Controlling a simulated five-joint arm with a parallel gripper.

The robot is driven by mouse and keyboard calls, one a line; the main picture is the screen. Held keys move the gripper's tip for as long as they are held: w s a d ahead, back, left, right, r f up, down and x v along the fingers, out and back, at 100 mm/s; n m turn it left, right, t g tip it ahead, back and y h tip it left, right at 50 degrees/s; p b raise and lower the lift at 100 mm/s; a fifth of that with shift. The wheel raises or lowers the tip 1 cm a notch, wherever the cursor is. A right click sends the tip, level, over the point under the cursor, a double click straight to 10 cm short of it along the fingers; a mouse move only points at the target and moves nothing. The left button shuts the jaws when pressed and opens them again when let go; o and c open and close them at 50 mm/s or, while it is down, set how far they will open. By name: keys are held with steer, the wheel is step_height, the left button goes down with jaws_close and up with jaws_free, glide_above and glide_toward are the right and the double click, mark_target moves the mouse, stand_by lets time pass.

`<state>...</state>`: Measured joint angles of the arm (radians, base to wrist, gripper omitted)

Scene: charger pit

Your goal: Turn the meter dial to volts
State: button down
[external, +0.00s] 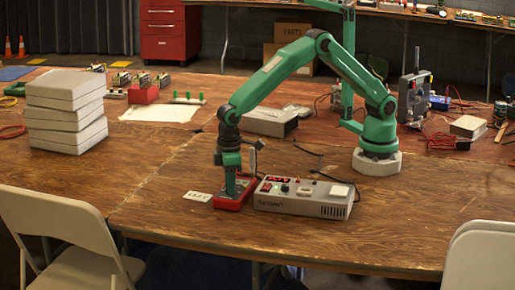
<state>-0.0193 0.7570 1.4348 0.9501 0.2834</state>
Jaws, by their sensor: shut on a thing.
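The meter (232,203) is a small red box lying on the wooden table, left of a grey bench unit. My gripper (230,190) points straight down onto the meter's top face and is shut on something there. That is most likely the dial, but the dial itself is hidden by the gripper. The dial's pointer and its markings cannot be made out.
The grey bench unit (303,197) with a red lit display stands close on the right. A small white label (197,197) lies left of the meter. A white stack (66,112) stands far left. The table front (330,245) is clear.

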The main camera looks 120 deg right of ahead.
steer(key=c, duration=1.2)
jaws_free()
steer(key=shift+r, duration=0.1)
step_height(320, 180, up, 7)
steer(key=shift+f, duration=0.1)
steer(key=shift+r, duration=0.45)
steer(key=shift+r, duration=0.1)
